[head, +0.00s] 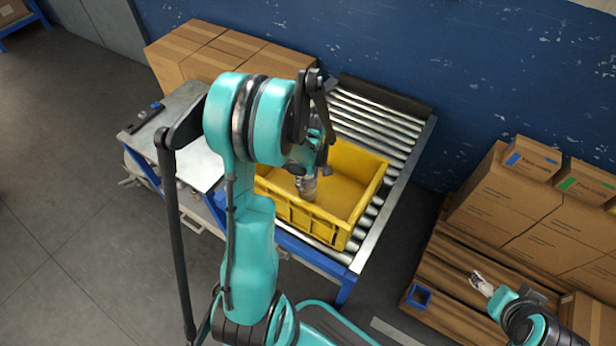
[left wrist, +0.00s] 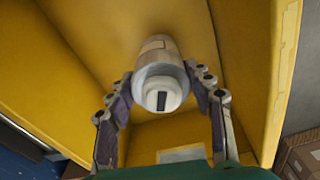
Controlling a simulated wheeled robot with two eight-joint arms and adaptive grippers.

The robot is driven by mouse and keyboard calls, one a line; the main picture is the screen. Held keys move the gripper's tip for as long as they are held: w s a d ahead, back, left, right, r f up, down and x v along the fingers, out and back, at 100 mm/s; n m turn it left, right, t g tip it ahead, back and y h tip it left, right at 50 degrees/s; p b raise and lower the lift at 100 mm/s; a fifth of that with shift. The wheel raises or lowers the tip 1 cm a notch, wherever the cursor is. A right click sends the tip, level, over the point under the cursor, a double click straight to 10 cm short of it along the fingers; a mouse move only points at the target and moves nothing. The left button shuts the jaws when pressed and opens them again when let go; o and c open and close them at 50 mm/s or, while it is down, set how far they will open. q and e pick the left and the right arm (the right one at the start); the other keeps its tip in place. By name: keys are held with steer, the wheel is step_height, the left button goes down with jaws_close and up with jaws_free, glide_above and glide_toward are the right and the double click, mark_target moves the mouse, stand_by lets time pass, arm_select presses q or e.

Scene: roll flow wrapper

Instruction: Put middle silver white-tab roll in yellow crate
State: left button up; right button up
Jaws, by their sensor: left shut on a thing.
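The yellow crate (head: 345,180) stands on the roller conveyor, open at the top. My left gripper (head: 306,182) reaches down over the crate, with its lower end within the crate's opening. It is shut on the silver roll (head: 307,187), which hangs with its end toward the crate's floor. In the left wrist view the silver roll (left wrist: 158,65) sits between the two fingers, with a pale round end and a dark slot facing the camera. The yellow crate's walls (left wrist: 285,60) surround it there. I cannot tell whether the roll touches the crate's floor. My right gripper (head: 481,284) is at the lower right, away from the crate.
The roller conveyor (head: 385,125) runs beneath and behind the crate. Cardboard boxes (head: 215,55) stand behind on the left. More boxes (head: 510,205) sit on a wooden pallet (head: 455,265) at the right. A grey metal table (head: 185,125) is left of the conveyor.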

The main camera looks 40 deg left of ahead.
arm_select(q)
steer(key=shift+f, duration=0.3)
steer(key=o, duration=1.5)
steer(key=shift+c, duration=0.2)
